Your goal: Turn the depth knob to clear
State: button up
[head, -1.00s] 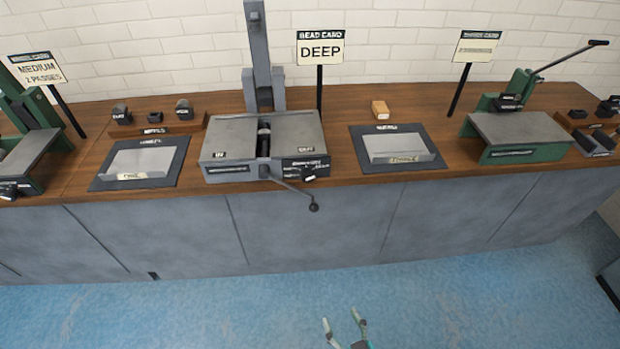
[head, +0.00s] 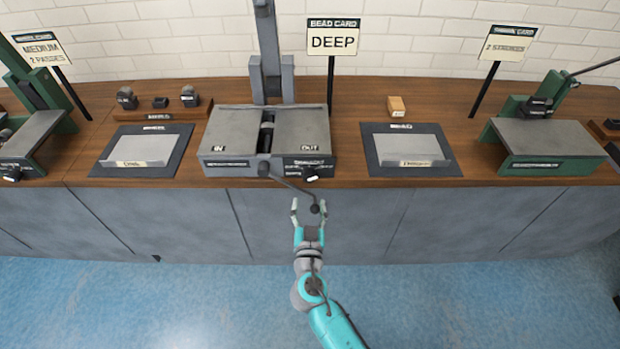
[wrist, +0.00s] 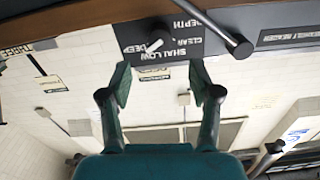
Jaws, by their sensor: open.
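The depth knob (head: 311,175) is a small dark knob with a white mark, on the front of the grey bead machine (head: 216,160). In the wrist view the knob (wrist: 157,40) sits on a black plate with DEPTH, CLEAR, SHALLOW and DEEP lettering around it. Which label its white mark points to is hard to tell. My gripper (head: 308,204) is open and empty, in front of the bench and below the knob in the head picture. In the wrist view the knob is ahead of my open fingertips (wrist: 160,72), apart from them.
A crank handle (head: 315,208) juts from the machine front, close to my right finger; its rod also shows in the wrist view (wrist: 230,38). A bead card (head: 334,40) reading DEEP stands behind. Trays (head: 447,163) flank the machine. The blue floor is clear.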

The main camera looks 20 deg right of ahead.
aim_at(309, 180)
jog(key=x, duration=0.9)
jog(key=shift+w+d+f, duration=0.1)
jog(key=shift+w, duration=0.15)
jog(key=shift+c, duration=0.2)
jog(key=c, duration=1.1)
